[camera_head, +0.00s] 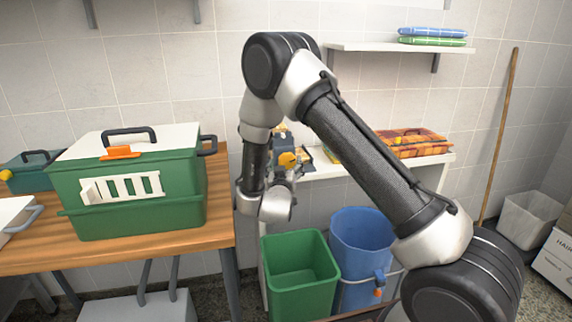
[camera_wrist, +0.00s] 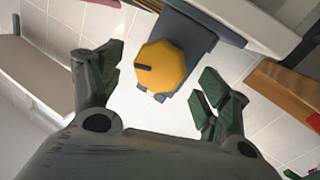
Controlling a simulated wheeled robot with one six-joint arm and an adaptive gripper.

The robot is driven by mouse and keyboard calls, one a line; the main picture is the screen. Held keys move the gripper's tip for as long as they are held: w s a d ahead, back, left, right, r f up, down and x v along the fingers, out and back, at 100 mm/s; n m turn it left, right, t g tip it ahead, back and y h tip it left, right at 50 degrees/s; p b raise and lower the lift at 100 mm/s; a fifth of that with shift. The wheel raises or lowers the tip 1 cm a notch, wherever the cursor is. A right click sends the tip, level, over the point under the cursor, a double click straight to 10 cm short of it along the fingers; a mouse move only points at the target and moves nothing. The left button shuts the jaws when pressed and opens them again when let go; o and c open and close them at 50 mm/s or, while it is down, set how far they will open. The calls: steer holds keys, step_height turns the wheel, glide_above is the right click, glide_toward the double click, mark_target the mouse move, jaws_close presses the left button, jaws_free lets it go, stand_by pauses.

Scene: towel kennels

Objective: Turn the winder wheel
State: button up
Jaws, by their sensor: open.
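The winder wheel is a yellow, many-sided knob with a dark mark on its face. It shows in the wrist view (camera_wrist: 161,67), mounted on a dark grey bracket (camera_wrist: 196,38). In the head view the yellow wheel (camera_head: 288,159) is small, beside my wrist and partly hidden by my arm. My gripper (camera_wrist: 158,88) is open and empty. Its two green-padded fingers stand apart, one on each side of the wheel in the wrist picture. I cannot tell how far the fingertips are from the wheel or whether they touch it.
A green pet carrier (camera_head: 130,190) stands on the wooden table (camera_head: 180,241) at left. A green bin (camera_head: 300,277) and a blue bin (camera_head: 361,250) stand below. A pole (camera_head: 497,140) leans on the wall.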

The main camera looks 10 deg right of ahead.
steer(key=shift+x, duration=1.4)
steer(key=c, duration=1)
